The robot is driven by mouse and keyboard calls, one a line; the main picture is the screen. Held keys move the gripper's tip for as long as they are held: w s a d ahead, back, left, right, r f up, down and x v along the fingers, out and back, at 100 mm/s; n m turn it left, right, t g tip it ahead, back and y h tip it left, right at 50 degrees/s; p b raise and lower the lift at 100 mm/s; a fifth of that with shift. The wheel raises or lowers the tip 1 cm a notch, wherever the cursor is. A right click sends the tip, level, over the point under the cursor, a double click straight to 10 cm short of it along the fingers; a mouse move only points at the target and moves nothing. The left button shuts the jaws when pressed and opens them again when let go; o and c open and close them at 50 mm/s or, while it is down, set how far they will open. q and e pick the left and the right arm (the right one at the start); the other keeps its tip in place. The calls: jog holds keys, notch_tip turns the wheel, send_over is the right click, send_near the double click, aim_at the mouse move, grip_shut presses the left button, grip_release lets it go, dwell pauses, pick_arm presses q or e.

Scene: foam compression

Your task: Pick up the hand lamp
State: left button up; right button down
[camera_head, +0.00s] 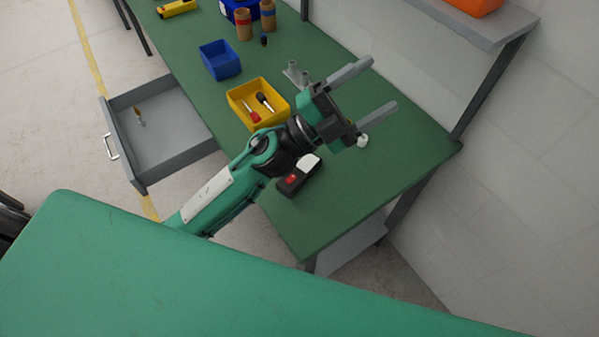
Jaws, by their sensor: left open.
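A black device with a red spot and a white end (290,186), which looks like the hand lamp, lies on the green workbench (345,205) near its front end. My left arm passes just above and beside it in the picture and may hide part of it. My left gripper (383,84) is open, with its two grey fingers spread wide and nothing between them. It is up and to the right of the device, apart from it, and points towards the wall side. My right gripper is not in view.
A yellow bin (233,103) with small tools and a blue bin (220,61) stand on the bench. Grey fittings (293,72) and a small white object (362,141) are near my gripper. An open drawer (165,171) juts out left. A shelf (485,30) overhangs at upper right.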

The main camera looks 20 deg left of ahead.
pick_arm(q)
jog(key=s+d+f+m+g+h, duration=0.15)
jog(key=s+d+m+g, duration=0.3)
jog(key=m+g, duration=0.6)
jog(key=m+g+y+p, duration=0.3)
jog(key=m+y, duration=0.2)
jog(key=y, duration=1.7)
send_over(299, 171)
jog(key=shift+h, duration=0.25)
notch_tip(299, 171, down, 25)
jog(key=shift+r, duration=0.15)
jog(key=shift+d+f+p, duration=0.1)
jog(key=shift+f+p, duration=0.15)
jog(key=shift+p, duration=0.05)
notch_tip(299, 171, down, 4)
jog(key=shift+p, duration=1.2)
jog(key=shift+f, duration=0.4)
